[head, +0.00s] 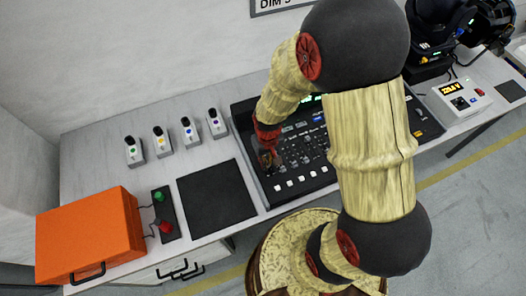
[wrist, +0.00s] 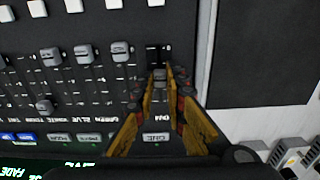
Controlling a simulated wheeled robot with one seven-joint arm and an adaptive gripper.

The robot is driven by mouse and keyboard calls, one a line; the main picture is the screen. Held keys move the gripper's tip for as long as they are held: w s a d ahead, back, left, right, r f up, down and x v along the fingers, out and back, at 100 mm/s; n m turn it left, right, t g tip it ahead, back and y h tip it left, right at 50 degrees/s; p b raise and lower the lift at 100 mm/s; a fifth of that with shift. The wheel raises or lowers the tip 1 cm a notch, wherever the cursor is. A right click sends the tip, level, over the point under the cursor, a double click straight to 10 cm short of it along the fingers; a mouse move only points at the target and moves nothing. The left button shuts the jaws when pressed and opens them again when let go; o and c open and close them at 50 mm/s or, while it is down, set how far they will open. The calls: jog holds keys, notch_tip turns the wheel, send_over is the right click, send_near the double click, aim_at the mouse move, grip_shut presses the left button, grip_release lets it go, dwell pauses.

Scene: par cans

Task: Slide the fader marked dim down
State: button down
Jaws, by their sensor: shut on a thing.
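The dark lighting console (head: 258,182) lies on the grey bench, partly hidden by my arm in the head view. My gripper (head: 268,157) is low over its left part. In the wrist view my gripper (wrist: 161,78) has its yellow fingers closed around a small grey fader cap (wrist: 160,74) in the rightmost fader column. The dim label (wrist: 156,123) reads upside down below the fingers in that column. A dark stretch of slot (wrist: 157,54) shows above the cap. The fingers hide the slot on the label side.
Other fader caps stand close by, the nearest a grey cap (wrist: 121,50) just left of the fingers. White buttons (wrist: 74,5) line the console's edge. A black mat (head: 215,197), orange case (head: 90,235) and several small lamp units (head: 188,132) lie left of the console.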

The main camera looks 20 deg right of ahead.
aim_at(271, 176)
jog(key=s, duration=0.4)
jog(key=c, duration=1.8)
grip_release()
notch_tip(271, 176, up, 12)
jog(key=shift+s, duration=0.15)
